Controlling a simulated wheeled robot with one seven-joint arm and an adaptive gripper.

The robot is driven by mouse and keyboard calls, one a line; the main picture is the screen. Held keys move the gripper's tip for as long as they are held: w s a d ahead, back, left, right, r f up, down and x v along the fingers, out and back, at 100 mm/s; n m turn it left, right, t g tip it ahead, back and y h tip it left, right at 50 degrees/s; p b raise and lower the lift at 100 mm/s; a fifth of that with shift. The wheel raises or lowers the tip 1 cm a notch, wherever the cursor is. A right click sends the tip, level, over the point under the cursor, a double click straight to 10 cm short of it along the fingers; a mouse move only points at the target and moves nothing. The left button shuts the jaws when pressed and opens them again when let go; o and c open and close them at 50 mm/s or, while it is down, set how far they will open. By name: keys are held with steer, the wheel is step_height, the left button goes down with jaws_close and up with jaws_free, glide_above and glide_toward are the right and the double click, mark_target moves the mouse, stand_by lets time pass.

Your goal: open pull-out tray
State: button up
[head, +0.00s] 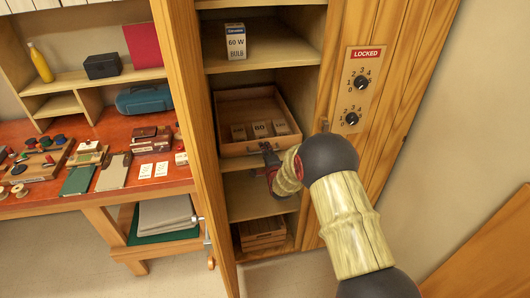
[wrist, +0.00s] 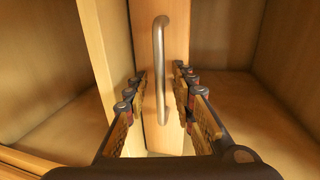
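The pull-out tray (head: 286,97) is a wooden drawer-like tray on the middle level of the open cabinet, with several small boxes in it. My gripper (head: 267,148) is at the tray's front, partly hidden by my arm. In the wrist view my gripper (wrist: 161,90) is open, with one finger on each side of a metal bar handle (wrist: 159,45). The handle appears upright there, on a narrow wooden front panel (wrist: 148,22). Gaps show between the fingers and the bar. I cannot tell how far the handle reaches between the fingertips.
A bulb box (head: 235,42) stands on the shelf above. A lower shelf (head: 247,198) is bare, with a wooden crate (head: 262,232) beneath. A panel with dials (head: 357,92) is right.

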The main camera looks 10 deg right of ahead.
steer(key=shift+c, duration=1)
steer(key=c, duration=0.4)
jaws_close()
